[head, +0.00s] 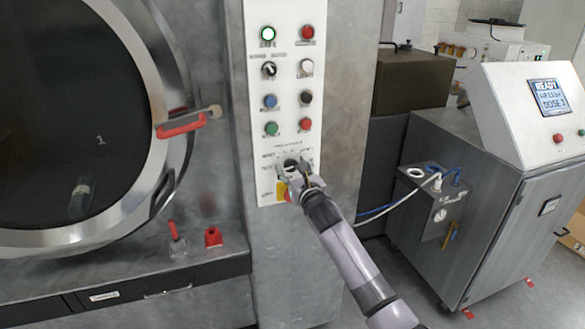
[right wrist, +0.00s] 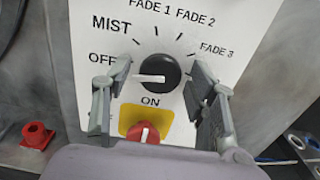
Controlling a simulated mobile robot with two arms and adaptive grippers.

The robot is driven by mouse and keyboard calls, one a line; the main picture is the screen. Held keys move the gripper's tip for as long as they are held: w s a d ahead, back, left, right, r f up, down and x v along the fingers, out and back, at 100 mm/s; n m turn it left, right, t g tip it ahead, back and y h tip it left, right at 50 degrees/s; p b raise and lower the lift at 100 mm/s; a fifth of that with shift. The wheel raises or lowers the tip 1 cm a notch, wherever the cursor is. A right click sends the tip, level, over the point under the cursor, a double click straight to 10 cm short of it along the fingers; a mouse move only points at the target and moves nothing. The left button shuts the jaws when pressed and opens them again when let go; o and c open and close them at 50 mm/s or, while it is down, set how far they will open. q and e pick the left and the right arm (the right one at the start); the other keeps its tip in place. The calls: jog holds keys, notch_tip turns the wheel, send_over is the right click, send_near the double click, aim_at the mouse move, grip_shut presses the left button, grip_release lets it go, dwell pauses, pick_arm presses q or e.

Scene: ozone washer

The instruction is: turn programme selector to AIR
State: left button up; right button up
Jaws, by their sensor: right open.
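The programme selector (right wrist: 160,72) is a round black knob with a white pointer on a white panel. Its pointer points left, a little below the OFF label (right wrist: 103,58). MIST, FADE 1, FADE 2 and FADE 3 are printed around its upper side. A label at the lower left is mostly covered by a finger, so I cannot read AIR. My right gripper (right wrist: 160,95) is open, with one finger on each side of the knob; I cannot tell whether they touch it. In the head view, my right gripper (head: 297,178) is at the panel's lower part. My left gripper is out of view.
A red switch (right wrist: 146,133) on a yellow plate (right wrist: 132,118) sits just below the selector. Buttons and lamps fill the panel (head: 284,80) above. A round door (head: 165,75) with a red handle (head: 181,125) is at left; a grey cabinet (head: 460,200) stands at right.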

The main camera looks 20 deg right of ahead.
jog(key=c, duration=1.1)
